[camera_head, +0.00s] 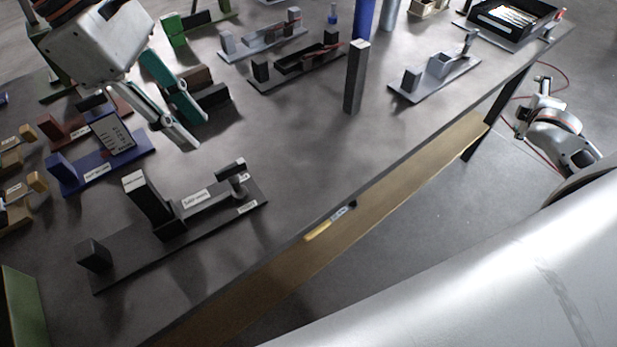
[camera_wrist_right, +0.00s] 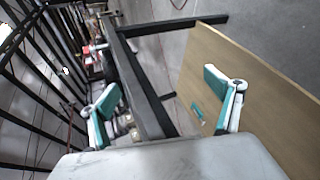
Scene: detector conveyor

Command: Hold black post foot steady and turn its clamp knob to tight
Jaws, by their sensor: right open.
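A black fixture (camera_head: 180,225) lies on the grey table at front left in the head view. Its long flat base carries a small block at the left end, a tall tilted post (camera_head: 147,200) and a labelled bar. A dark knob-like part (camera_head: 233,178) stands at its right end; how tight it is cannot be told. My left gripper (camera_head: 199,132) is open and empty above the table, beyond the fixture and apart from it. My right gripper (camera_wrist_right: 161,84) is open and empty in the right wrist view, off the table's right side.
A blue fixture (camera_head: 135,150) stands left of the black one. A grey upright post (camera_head: 356,78) and other fixtures stand farther back. A dark tray (camera_head: 513,22) is at the far right corner. A wooden shelf (camera_head: 385,205) runs below the table edge. The middle of the table is clear.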

